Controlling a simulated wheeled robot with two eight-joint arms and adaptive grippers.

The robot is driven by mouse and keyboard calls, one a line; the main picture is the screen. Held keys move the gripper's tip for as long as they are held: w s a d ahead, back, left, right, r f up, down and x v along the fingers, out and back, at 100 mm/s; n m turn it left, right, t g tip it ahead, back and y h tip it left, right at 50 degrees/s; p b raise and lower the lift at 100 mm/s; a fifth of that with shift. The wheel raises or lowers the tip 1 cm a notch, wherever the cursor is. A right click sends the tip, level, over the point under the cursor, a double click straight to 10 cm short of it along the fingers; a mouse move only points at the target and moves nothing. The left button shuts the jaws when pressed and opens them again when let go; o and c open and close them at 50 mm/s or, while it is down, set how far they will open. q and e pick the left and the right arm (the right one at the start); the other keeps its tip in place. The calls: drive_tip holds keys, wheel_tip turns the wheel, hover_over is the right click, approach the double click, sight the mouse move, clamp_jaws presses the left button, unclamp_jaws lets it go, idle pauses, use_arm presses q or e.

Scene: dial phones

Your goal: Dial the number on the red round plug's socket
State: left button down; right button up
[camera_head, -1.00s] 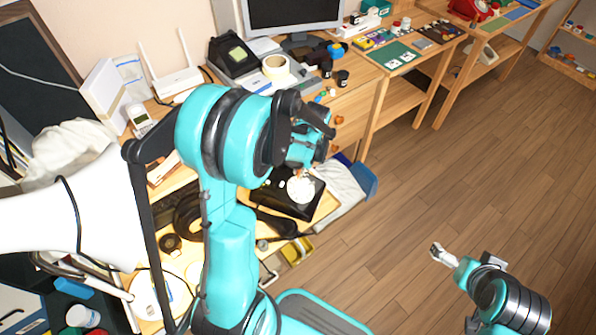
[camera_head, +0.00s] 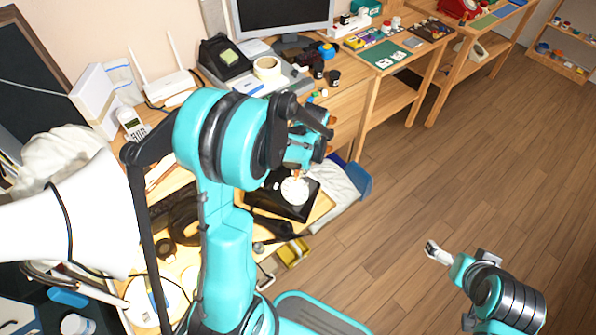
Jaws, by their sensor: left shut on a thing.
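A black phone with a white round dial (camera_head: 294,190) lies on the wooden desk, partly under my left arm. My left gripper (camera_head: 299,173) points down just above the dial, shut on a small orange piece at its tip. Whether that piece touches the dial is unclear. My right gripper (camera_head: 432,250) hangs over bare floor at the lower right, too small to read. A red phone (camera_head: 459,8) stands on the far table. I cannot pick out the red round plug, its socket or any number.
A black desk phone (camera_head: 224,59), a white cordless phone (camera_head: 131,123), a white router (camera_head: 172,85) and a monitor (camera_head: 283,15) crowd the desk. A pale phone (camera_head: 472,50) sits on the far table's lower shelf. The wooden floor (camera_head: 460,180) is clear on the right.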

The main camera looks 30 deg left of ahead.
use_arm(q)
drive_tip(key=shift+d, duration=0.15)
drive_tip(key=shift+w+d+f, duration=0.2)
drive_tip(key=shift+d+f, duration=0.05)
drive_tip(key=shift+d, duration=0.15)
drive_tip(key=shift+d+f, duration=0.25)
drive_tip(key=shift+d, duration=0.25)
drive_tip(key=shift+d+r+p, duration=0.35)
drive_tip(key=shift+r+p, duration=0.25)
drive_tip(key=shift+r, duration=0.35)
wheel_tip(320, 180, up, 6)
drive_tip(key=d+p, duration=0.2)
drive_tip(key=p, duration=0.2)
drive_tip(key=shift+w+d+p, duration=0.25)
drive_tip(key=shift+d+p, duration=0.1)
drive_tip(key=shift+d, duration=0.05)
